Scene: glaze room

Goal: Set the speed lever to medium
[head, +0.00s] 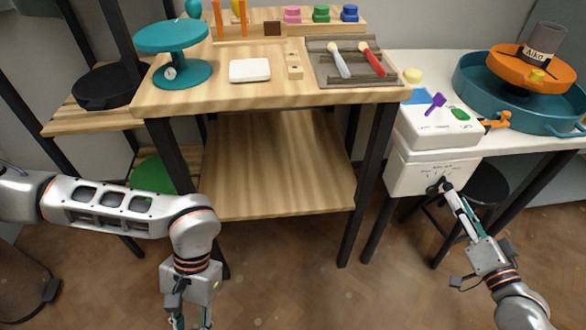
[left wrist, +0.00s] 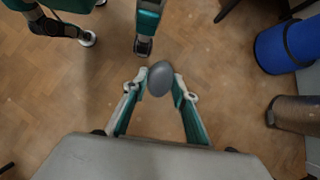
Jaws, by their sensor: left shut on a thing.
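The white control box (head: 410,172) hangs under the wheel table at the right, with a dial of small marks on its front. The speed lever on that dial is too small and too covered by my gripper to tell its setting. My right gripper (head: 440,187) has its dark fingertips at the lower part of this dial. I cannot tell whether it touches the lever or how far its fingers are apart. My left gripper (left wrist: 160,84) is shut on a smooth grey egg-shaped thing (left wrist: 160,78), held above the floor, away from the box.
The wooden workbench (head: 270,96) holds a teal banding wheel (head: 172,38), a white block (head: 250,70) and a tray of tools (head: 320,80). An orange wheel head (head: 510,75) carries a grey pot (head: 543,40). A black stool (head: 488,185) stands behind my right gripper.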

